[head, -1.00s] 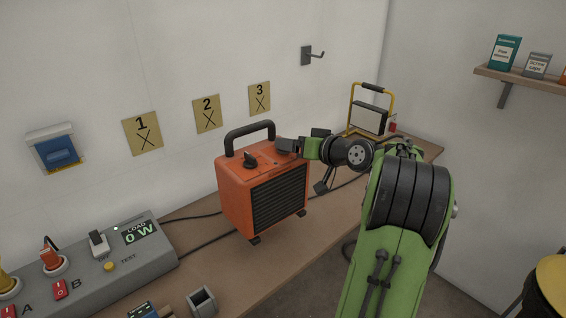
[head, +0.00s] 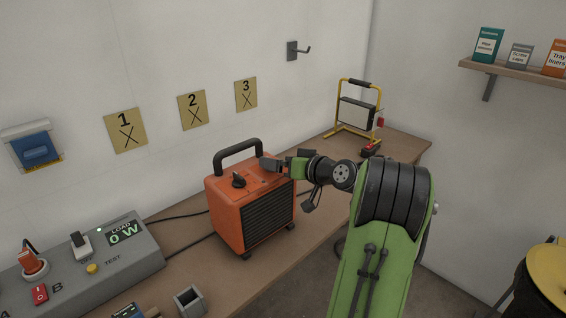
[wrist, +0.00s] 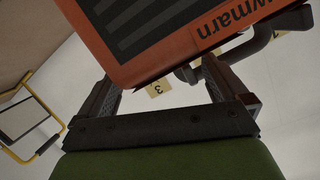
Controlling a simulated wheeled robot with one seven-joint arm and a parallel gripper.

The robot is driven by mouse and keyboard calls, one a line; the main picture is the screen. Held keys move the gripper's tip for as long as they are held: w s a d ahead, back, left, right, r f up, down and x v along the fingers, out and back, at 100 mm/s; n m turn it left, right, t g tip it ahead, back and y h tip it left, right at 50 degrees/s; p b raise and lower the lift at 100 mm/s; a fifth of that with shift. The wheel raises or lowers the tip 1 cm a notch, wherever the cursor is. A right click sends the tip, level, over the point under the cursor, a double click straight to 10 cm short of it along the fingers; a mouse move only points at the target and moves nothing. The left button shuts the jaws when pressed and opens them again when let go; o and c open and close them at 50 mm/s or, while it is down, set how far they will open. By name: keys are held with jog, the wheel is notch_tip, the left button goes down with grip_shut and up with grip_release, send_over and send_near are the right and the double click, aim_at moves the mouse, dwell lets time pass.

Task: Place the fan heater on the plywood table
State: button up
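The orange fan heater (head: 228,214) with a dark grille, black knob and black handle is upright above the brown table (head: 190,272) along the wall. Its feet appear at or just above the table top; I cannot tell whether they touch. In the wrist view my two fingers (wrist: 163,88) are apart, with the heater (wrist: 155,72) filling the top of the picture. The exact contact of the fingers is hidden.
A grey load panel (head: 75,262) with switches and a plug is at the left. A small grey open box (head: 190,300) stands at the front. A yellow-framed lamp (head: 356,112) and a red-and-dark object (head: 370,150) are at the far end. Black cables run behind the heater.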

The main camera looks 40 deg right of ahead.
jog(key=p+v, duration=0.1)
jog(key=v, duration=1.1)
jog(key=w+a+f+n+g+y, duration=0.15)
jog(key=a+n+g, duration=0.4)
jog(key=a, duration=1.95)
jog(key=s+a+f+g+h, duration=0.1)
jog(key=s+a+g, duration=0.1)
jog(key=s, duration=0.6)
jog(key=s+a+f+m+g+h, duration=0.1)
jog(key=s+a+f, duration=0.1)
jog(key=s, duration=0.6)
jog(key=shift+a+g, duration=0.35)
jog(key=shift+a, duration=0.55)
jog(key=shift+f+m, duration=0.1)
jog(key=shift+m, duration=0.15)
notch_tip(320, 180, up, 12)
jog(key=p, duration=1.2)
